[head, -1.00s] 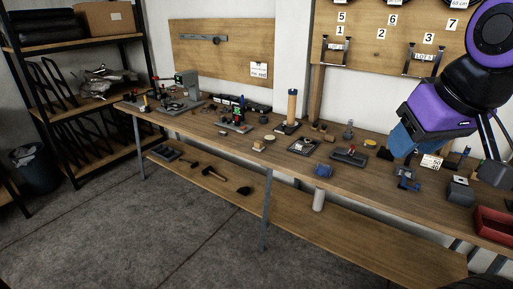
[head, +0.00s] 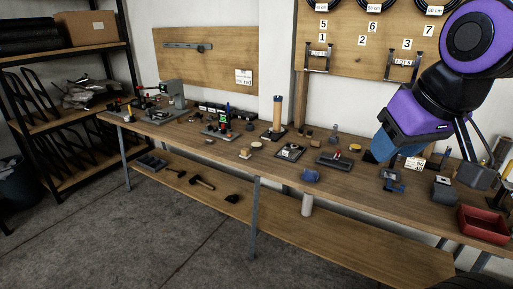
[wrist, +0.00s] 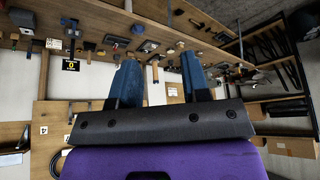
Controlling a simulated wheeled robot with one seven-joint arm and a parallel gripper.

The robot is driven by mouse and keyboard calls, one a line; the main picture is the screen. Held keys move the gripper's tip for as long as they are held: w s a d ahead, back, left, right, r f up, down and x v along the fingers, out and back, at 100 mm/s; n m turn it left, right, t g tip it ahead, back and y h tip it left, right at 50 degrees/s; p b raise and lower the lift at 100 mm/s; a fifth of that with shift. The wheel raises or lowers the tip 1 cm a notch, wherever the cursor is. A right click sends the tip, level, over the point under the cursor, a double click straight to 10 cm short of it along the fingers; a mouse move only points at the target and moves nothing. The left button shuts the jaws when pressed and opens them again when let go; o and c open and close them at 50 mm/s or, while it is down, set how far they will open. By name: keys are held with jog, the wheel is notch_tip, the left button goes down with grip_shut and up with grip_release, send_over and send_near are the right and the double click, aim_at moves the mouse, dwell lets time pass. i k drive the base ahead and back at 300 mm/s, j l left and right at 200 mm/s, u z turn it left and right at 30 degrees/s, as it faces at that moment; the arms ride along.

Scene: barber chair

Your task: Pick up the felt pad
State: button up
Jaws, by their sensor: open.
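I cannot single out the felt pad with certainty. A small flat dark piece (head: 370,157) lies on the bench beside my gripper in the head view, partly hidden by it, and its material cannot be made out. My gripper (head: 388,147) hangs in front of the wall above the right part of the workbench (head: 225,165). In the wrist view its two blue fingers (wrist: 159,64) stand apart with nothing held between them. The bench shows beyond them at the top of that picture, tilted.
A blue mug-like thing (head: 310,175), a grey tray (head: 333,160), a blue clamp-like tool (head: 392,178), a grey box (head: 442,188) and a red bin (head: 483,224) stand on the bench. A tall tan cylinder (head: 277,110) rises mid-bench. The floor (head: 190,235) in front is clear.

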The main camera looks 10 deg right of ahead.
aim_at(245, 152)
jog(key=i+j+u, duration=0.1)
jog(key=i, duration=0.9)
jog(key=i+j+u, duration=0.15)
jog(key=i, duration=0.8)
